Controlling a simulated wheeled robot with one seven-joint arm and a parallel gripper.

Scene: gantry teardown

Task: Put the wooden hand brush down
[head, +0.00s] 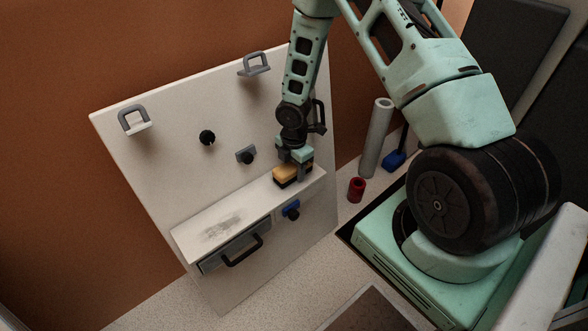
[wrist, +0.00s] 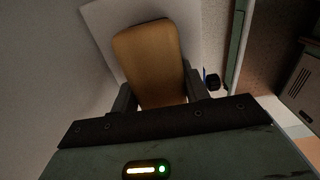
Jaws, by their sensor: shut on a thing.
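The wooden hand brush (head: 285,174) has a tan wooden back and dark bristles below. It is at the right end of the white shelf (head: 195,238) on the upright panel. My gripper (head: 295,165) is over it, with its fingers shut on the brush's sides. In the wrist view the tan back of the brush (wrist: 150,62) fills the space between the two dark fingers (wrist: 158,92). The bristles look to be at the shelf surface, but I cannot tell whether they touch it.
A drawer with a black handle (head: 243,251) and a blue-backed knob (head: 291,210) are below. Grey brackets (head: 134,119) and black knobs (head: 207,137) stick out above. A red cup (head: 356,189) and grey cylinder (head: 377,138) stand right.

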